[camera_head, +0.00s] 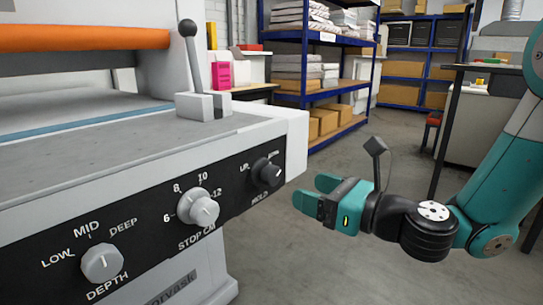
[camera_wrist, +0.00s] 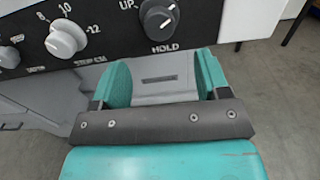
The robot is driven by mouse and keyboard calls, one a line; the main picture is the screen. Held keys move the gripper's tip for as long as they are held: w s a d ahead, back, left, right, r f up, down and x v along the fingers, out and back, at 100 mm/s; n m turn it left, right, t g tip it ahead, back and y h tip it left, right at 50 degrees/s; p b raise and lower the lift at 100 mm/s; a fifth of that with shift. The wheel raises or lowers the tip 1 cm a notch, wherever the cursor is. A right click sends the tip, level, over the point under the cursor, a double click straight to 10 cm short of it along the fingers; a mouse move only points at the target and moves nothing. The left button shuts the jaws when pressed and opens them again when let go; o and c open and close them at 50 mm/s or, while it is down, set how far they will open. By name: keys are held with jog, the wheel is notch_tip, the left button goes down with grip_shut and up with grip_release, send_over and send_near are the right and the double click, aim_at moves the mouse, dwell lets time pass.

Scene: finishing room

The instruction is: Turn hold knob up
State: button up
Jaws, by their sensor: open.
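The hold knob (camera_head: 267,173) is a small black knob at the right end of the black control panel. It has an UP label at its upper left and HOLD printed below. In the wrist view the hold knob (camera_wrist: 158,20) shows pale marks that seem to lean to the upper right, away from UP. My gripper (camera_head: 308,193) is open and empty, to the right of the knob and slightly below it, apart from it. In the wrist view my gripper's two teal fingers (camera_wrist: 162,70) point toward the panel, with the knob beyond them.
The stop knob (camera_head: 201,208) and the depth knob (camera_head: 102,263) sit left on the same panel. A black-balled lever (camera_head: 193,65) stands on the machine top. Blue shelving (camera_head: 307,70) is behind. Free floor lies around my gripper.

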aim_at(276, 178)
jog(key=p+x, duration=0.3)
jog(key=x, duration=0.7)
jog(key=c, duration=0.9)
